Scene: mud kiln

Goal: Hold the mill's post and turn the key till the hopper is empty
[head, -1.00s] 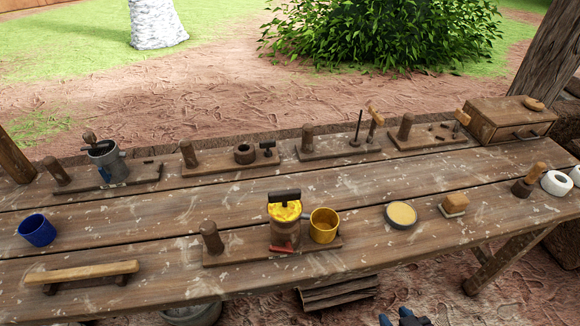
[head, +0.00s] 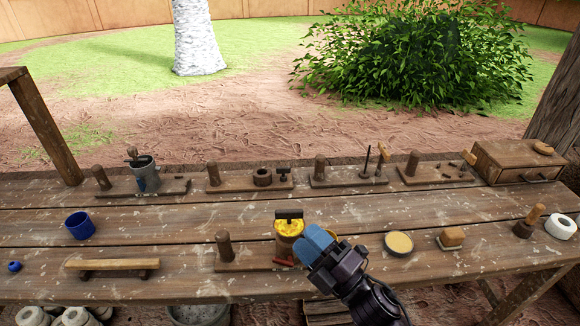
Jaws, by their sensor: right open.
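The mill (head: 287,250) stands on a wooden base board (head: 238,267) at the front middle of the table. Its hopper holds yellow material (head: 289,228), with a dark T-shaped key (head: 289,215) on top. The wooden post (head: 224,249) stands upright at the left end of the board. A small red piece (head: 284,262) lies at the mill's foot. My right gripper (head: 314,244), with blue fingertips, is open just right of the mill. It holds nothing that I can see and mostly hides the yellow cup (head: 315,229). My left gripper is out of view.
A blue cup (head: 80,226) and a wooden bar (head: 112,265) are at left. A round dish (head: 398,243) and a block brush (head: 450,239) are at right. Several boards with posts and a wooden box (head: 517,162) line the back.

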